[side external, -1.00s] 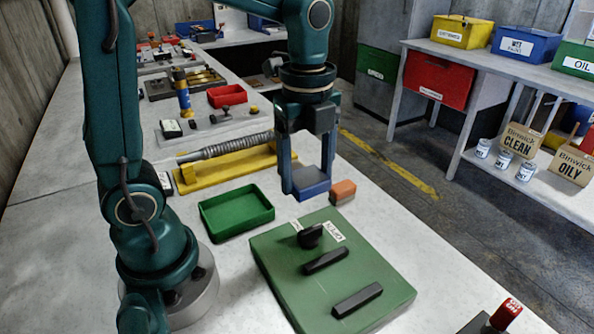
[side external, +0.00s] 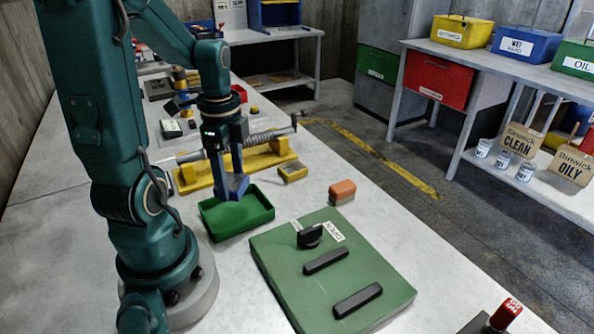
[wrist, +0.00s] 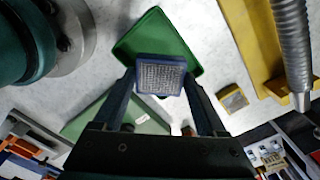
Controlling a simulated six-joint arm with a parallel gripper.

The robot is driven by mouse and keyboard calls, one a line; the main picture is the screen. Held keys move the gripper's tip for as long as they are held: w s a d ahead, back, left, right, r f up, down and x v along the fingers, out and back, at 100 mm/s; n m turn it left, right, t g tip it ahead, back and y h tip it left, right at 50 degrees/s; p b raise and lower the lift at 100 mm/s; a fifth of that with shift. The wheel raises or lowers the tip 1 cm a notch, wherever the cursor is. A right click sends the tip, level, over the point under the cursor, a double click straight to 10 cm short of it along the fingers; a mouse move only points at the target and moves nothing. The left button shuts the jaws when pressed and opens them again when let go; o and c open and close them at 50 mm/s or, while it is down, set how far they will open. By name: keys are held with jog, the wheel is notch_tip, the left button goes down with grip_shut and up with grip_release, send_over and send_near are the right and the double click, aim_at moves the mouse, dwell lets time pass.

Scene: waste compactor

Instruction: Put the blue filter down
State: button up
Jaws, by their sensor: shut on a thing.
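The blue filter (side external: 237,184) is between the fingers of my gripper (side external: 232,188). In the wrist view the filter (wrist: 160,73) is a blue square frame with a grey mesh face, and both fingers touch its sides. The green tray (side external: 262,216) lies open on the bench below the filter. In the side view the filter overlaps the tray's back part; in the wrist view the tray (wrist: 152,28) shows behind the filter. A gap seems to remain between the filter and the tray floor, but its size is hard to tell.
A yellow stand with a grey spring-like rod (side external: 265,160) lies behind the tray. A small yellow block (side external: 292,173) and an orange block (side external: 342,191) lie to the right. A green panel with black handles (side external: 300,275) is in front.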

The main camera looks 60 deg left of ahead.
aim_at(237, 214)
jog(key=shift+f, duration=3)
jog(key=o, duration=1.5)
jog(key=shift+f, duration=0.15)
